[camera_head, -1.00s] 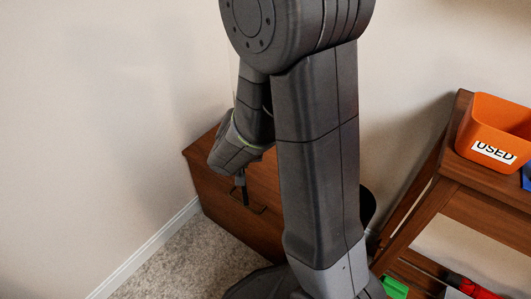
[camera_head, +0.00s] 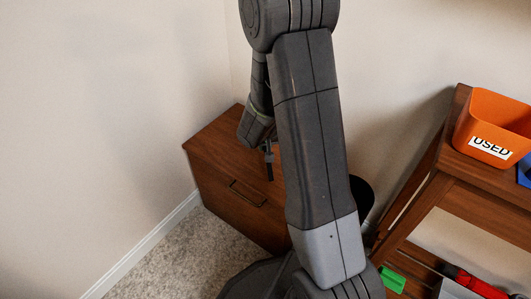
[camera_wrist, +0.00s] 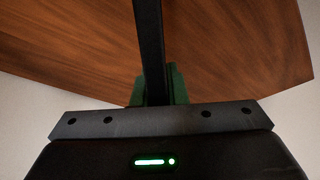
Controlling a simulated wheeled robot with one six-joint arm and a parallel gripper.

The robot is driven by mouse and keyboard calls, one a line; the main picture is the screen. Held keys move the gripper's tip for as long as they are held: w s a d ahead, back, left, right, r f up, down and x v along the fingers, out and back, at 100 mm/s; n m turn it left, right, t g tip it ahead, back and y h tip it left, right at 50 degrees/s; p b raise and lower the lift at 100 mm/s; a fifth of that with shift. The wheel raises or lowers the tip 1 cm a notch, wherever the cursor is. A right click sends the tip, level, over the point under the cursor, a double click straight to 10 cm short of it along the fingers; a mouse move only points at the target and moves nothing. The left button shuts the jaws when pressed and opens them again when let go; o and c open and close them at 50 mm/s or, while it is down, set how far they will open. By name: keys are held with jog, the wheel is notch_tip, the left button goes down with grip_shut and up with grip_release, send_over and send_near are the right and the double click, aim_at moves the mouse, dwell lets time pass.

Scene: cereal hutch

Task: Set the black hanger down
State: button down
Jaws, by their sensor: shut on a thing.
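In the wrist view a long black bar, the part of the black hanger (camera_wrist: 150,45) that shows, stands between the green fingers of my gripper (camera_wrist: 156,88). The gripper is shut on it. The rest of the hanger is outside the picture. In the head view my gripper (camera_head: 269,163) points down in front of the brown wooden cabinet, partly behind my arm. I cannot make out the hanger's shape there. A wooden surface (camera_wrist: 75,45) fills the upper part of the wrist view, beyond the hanger. I cannot tell whether the hanger touches it.
The wooden cabinet (camera_head: 220,170) has a dark handle (camera_head: 247,194) and stands in the wall corner. The visible part of its top is bare. At right a wooden shelf unit (camera_head: 475,195) holds an orange bin (camera_head: 492,125) labelled USED. A green item (camera_head: 392,280) lies on its lower shelf.

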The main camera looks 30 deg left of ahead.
jog(key=shift+w+f, duration=0.2)
jog(key=shift+f, duration=0.75)
jog(key=shift+b, duration=0.3)
jog(key=shift+f, duration=0.2)
jog(key=c, duration=1.5)
grip_release()
jog(key=shift+o, duration=0.2)
jog(key=shift+r, duration=0.15)
jog(key=shift+r, duration=0.2)
jog(key=p+v, duration=0.5)
jog(key=v, duration=0.6)
jog(key=shift+s+d+r+p, duration=0.1)
jog(key=shift+d+r+p, duration=0.05)
jog(key=shift+r+p, duration=0.25)
